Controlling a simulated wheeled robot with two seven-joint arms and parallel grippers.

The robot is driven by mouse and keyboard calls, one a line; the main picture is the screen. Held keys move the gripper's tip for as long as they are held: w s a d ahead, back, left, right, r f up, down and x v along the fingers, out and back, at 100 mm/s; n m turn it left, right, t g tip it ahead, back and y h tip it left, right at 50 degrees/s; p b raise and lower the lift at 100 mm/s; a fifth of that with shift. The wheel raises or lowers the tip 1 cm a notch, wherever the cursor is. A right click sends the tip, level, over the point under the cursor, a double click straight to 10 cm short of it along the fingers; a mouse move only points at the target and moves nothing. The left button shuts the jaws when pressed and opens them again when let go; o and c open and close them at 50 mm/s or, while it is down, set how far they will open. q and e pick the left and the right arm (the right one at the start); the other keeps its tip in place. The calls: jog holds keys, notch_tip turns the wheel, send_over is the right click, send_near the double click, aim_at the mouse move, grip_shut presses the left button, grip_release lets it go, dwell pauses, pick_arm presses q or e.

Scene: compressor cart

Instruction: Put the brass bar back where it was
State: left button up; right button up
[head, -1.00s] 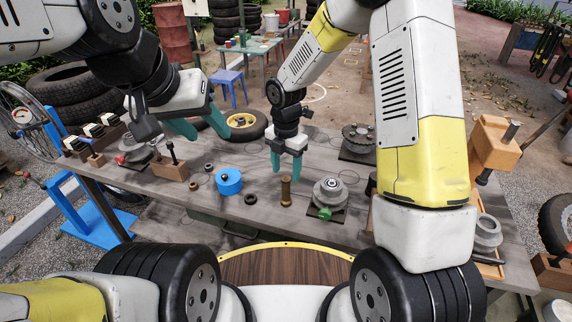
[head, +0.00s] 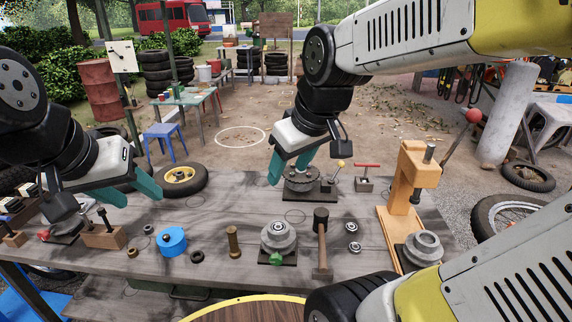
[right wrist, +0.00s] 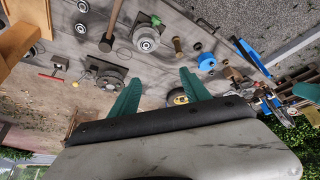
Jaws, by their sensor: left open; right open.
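The brass bar (head: 233,241) stands upright on the grey workbench, between the blue round part and a grey pulley on a dark plate. It also shows in the right wrist view (right wrist: 178,45). My left gripper (head: 138,194) is open and empty over the left part of the bench, behind the wooden block. Nothing touches the bar.
On the workbench (head: 220,208) are the blue round part (head: 172,241), the grey pulley (head: 278,238) with a green knob, a mallet (head: 321,240), a dark gear part (head: 302,180) and a wooden press (head: 408,190). Small rings lie near the blue part. Bare bench lies behind the bar.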

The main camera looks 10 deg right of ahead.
jog(key=s+m, duration=0.2)
jog(key=m, duration=0.1)
jog(key=s+r+m+t, duration=0.1)
jog(key=s, duration=0.1)
jog(key=shift+d+r, duration=0.1)
jog(key=shift+d, duration=0.3)
dwell(0.7)
